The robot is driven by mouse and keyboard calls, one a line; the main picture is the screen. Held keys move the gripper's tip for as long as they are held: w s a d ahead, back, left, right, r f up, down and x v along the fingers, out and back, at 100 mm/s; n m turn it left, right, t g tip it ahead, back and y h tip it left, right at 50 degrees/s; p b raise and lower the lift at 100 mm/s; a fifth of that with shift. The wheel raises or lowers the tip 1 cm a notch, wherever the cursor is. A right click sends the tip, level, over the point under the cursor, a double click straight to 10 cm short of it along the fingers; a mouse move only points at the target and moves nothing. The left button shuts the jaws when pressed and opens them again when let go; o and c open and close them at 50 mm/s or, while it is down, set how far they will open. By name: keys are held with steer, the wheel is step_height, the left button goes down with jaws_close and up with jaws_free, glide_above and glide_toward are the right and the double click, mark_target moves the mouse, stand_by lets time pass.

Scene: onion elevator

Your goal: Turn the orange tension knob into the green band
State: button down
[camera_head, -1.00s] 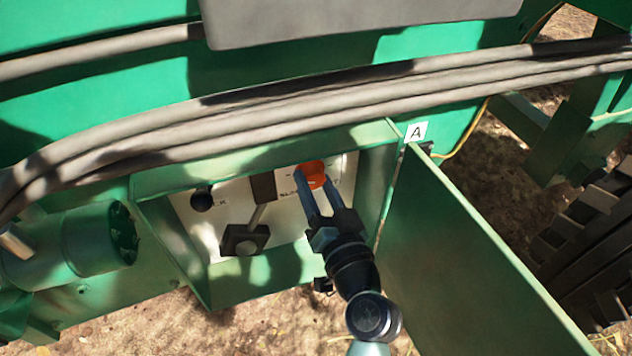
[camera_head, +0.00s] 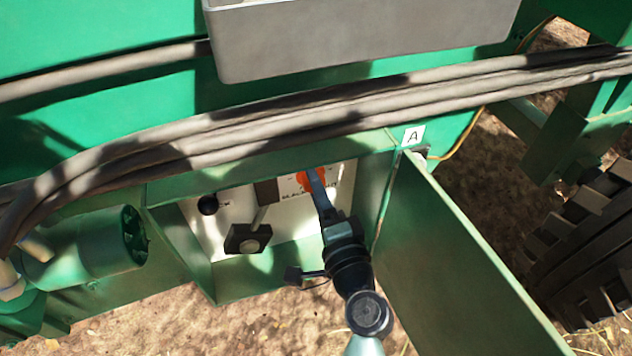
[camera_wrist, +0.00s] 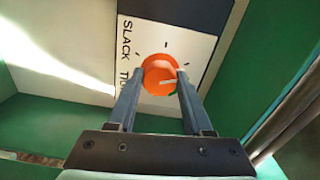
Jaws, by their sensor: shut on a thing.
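The round orange tension knob (camera_head: 303,184) sits on a white panel inside the green box. In the wrist view the knob (camera_wrist: 157,66) shows a pale pointer line aimed right and slightly up. A small piece of green band (camera_wrist: 173,94) shows at its lower right edge, partly hidden. The panel (camera_wrist: 128,55) carries the word SLACK, a partly covered word and black tick marks. My gripper (camera_head: 314,174) is shut on the knob, with one finger on each side of it in the wrist view (camera_wrist: 158,74). In the head view the fingers overlap and cover part of the knob.
The green door (camera_head: 450,250) stands open to the right of my gripper. A black knob (camera_head: 208,204) and a dark-handled lever (camera_head: 248,238) are on the panel's left. Thick grey cables (camera_head: 300,125) run above the box. A label A (camera_head: 413,135) is near the hinge.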

steer(key=m+p, duration=0.4)
steer(key=m, duration=0.6)
stand_by(0.5)
steer(key=shift+c, duration=1.5)
jaws_free()
steer(key=p+v, duration=0.1)
steer(key=v, duration=1.2)
steer(key=shift+r, duration=0.1)
